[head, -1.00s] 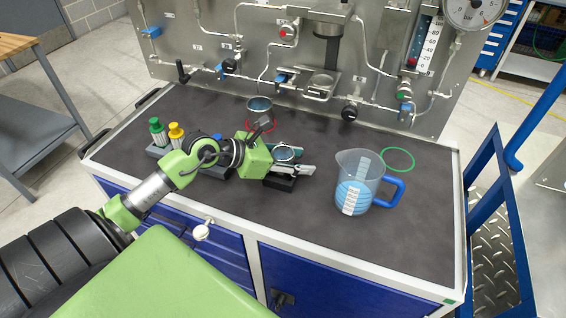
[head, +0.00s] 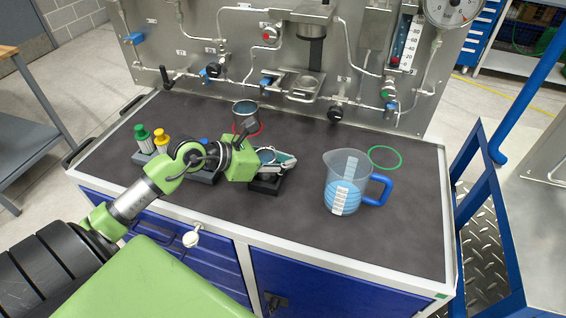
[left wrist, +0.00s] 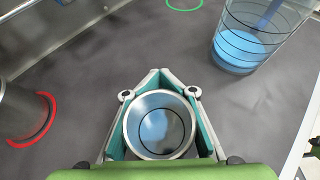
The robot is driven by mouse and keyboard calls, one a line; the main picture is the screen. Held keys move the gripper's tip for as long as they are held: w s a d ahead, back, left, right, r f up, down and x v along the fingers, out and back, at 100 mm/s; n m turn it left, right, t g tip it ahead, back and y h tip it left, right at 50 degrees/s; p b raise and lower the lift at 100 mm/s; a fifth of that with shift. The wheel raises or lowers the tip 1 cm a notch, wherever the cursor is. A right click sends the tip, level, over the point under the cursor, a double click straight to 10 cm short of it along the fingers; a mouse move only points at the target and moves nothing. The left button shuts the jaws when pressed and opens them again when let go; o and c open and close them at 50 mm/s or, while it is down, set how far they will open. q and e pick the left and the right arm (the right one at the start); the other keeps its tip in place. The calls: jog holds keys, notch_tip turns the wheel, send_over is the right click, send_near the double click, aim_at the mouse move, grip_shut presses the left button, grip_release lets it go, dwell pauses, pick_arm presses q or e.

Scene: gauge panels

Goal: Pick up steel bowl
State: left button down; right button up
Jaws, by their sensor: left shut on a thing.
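The steel bowl (left wrist: 160,125) is round, with a bright rim and a bluish inside. In the left wrist view it sits between the teal pads of my left gripper (left wrist: 160,118), which is shut on it from both sides. In the head view my left gripper (head: 274,160) reaches in from the left, and only part of the bowl's rim (head: 266,154) shows. My right gripper is not in view.
A clear jug (head: 352,182) with blue liquid stands to the right. A green ring (head: 385,157) lies behind it. A metal cup (head: 245,115) stands by a red ring at the back. Green and yellow-capped bottles (head: 152,138) are left. Panel pipework bounds the back.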

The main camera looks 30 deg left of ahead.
pick_arm(q)
jog(key=shift+r, duration=0.5)
jog(key=s+r, duration=0.1)
jog(key=r, duration=0.1)
jog(key=s+r+b, duration=0.1)
jog(key=r, duration=0.1)
jog(key=s+r+b, duration=0.1)
jog(key=s+r, duration=0.1)
jog(key=shift+d+r, duration=0.2)
jog(key=shift+d, duration=0.2)
jog(key=s+d+r+p, duration=0.2)
jog(key=s+p, duration=0.6)
jog(key=s, duration=0.1)
jog(key=s+d+r+p, duration=0.2)
jog(key=s+r+p, duration=0.1)
jog(key=s+p, duration=0.6)
jog(key=shift+s+r, duration=0.15)
jog(key=shift+s, duration=0.6)
jog(key=shift+d, duration=0.1)
dwell(0.4)
